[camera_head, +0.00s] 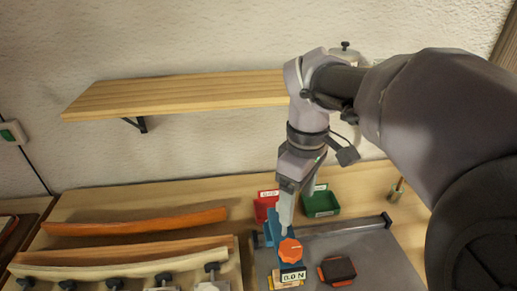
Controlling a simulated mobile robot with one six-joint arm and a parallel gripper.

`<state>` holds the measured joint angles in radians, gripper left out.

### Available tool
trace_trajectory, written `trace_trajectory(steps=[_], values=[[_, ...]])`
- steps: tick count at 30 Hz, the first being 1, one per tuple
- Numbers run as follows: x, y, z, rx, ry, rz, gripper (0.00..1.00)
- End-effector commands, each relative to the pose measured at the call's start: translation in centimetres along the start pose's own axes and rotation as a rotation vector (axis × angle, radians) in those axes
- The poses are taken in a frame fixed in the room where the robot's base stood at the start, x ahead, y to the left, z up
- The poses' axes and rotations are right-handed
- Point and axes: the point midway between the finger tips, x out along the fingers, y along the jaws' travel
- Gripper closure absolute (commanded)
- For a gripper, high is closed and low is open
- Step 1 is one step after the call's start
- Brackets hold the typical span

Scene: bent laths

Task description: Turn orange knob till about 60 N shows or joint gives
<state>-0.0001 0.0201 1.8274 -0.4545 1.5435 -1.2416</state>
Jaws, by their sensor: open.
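The orange knob (290,250) sits on top of a blue fixture (270,236) on the grey mat, right of the picture's middle. A small display (293,276) just below the knob reads 0.0 N. My gripper (286,226) points down from above, its tips just over or behind the knob; I cannot tell whether they touch it. It is open, though the gap between its fingers is hard to see from here. A pale wooden piece (289,286) shows under the display. The joint itself cannot be made out.
An orange-and-black block (337,270) lies right of the fixture. Red (265,204) and green (321,204) bins stand behind it. Bent laths (135,222) and a clamped form (125,268) fill the left. A wooden shelf (180,95) hangs on the wall. Bare mat (385,265) lies right.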

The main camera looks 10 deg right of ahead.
Motion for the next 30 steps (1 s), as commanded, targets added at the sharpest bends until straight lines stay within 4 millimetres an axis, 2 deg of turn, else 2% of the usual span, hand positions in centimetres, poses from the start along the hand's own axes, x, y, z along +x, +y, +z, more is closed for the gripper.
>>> trace_trajectory(steps=[1,9,15,21,29,30], values=[[1.6,-0.1,0.1,-0.001,-0.002,-0.001,0.26],[10.1,-0.1,0.1,0.002,-0.001,-0.002,0.26],[14.9,-0.1,0.1,0.003,0.001,-0.001,0.26],[16.7,-0.1,0.0,0.004,0.002,0.0,0.26],[16.7,-0.1,0.0,0.004,0.003,0.0,0.26],[16.7,-0.1,0.0,0.004,0.003,0.0,0.34]])
